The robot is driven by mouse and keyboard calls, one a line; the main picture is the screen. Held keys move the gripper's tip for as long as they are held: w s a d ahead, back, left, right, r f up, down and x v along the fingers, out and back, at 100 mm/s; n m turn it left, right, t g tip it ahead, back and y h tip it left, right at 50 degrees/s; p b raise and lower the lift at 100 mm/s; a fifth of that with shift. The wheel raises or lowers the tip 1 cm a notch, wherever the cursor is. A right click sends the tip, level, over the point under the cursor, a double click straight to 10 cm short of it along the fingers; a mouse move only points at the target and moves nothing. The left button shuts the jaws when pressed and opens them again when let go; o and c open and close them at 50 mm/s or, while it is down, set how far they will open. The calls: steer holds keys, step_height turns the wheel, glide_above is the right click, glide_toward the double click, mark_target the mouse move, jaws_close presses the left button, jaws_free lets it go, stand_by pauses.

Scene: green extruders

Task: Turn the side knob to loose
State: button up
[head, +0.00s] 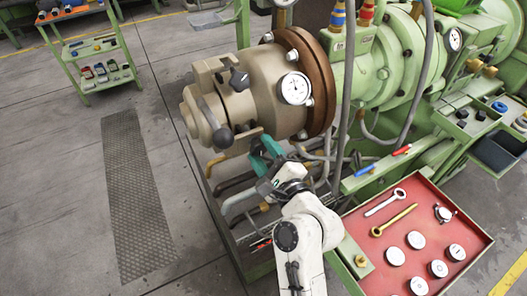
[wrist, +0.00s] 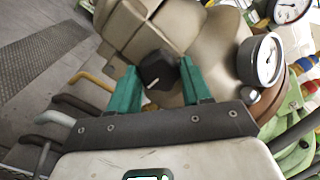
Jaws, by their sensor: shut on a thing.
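The side knob (wrist: 158,72) is black with a small pale mark, on the side of the beige extruder head (head: 258,105). In the wrist view it sits between the two teal fingers of my gripper (wrist: 159,66), which is shut on it. In the head view my gripper (head: 262,147) is at the lower side of the extruder head, and its fingers hide most of the held knob. The knob's exact turn cannot be told.
A pressure gauge (head: 295,88) faces out beside a brown flange (head: 312,75). Bent pipes (head: 235,185) run below. A red tray (head: 430,225) with tools stands right.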

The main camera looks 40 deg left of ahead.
steer(key=c, duration=0.4)
steer(key=shift+f+n, duration=0.1)
steer(key=shift+n, duration=0.3)
steer(key=n+b, duration=0.3)
steer(key=n, duration=0.2)
steer(key=shift+f+b, duration=0.15)
steer(key=shift+b, duration=0.2)
steer(key=n+b, duration=0.3)
steer(key=n, duration=0.2)
steer(key=n+b, duration=0.3)
steer(key=n, duration=0.1)
steer(key=shift+n, duration=0.3)
steer(key=n+b, duration=0.4)
steer(key=n, duration=0.1)
steer(key=shift+n+b, duration=1.25)
steer(key=shift+n, duration=0.45)
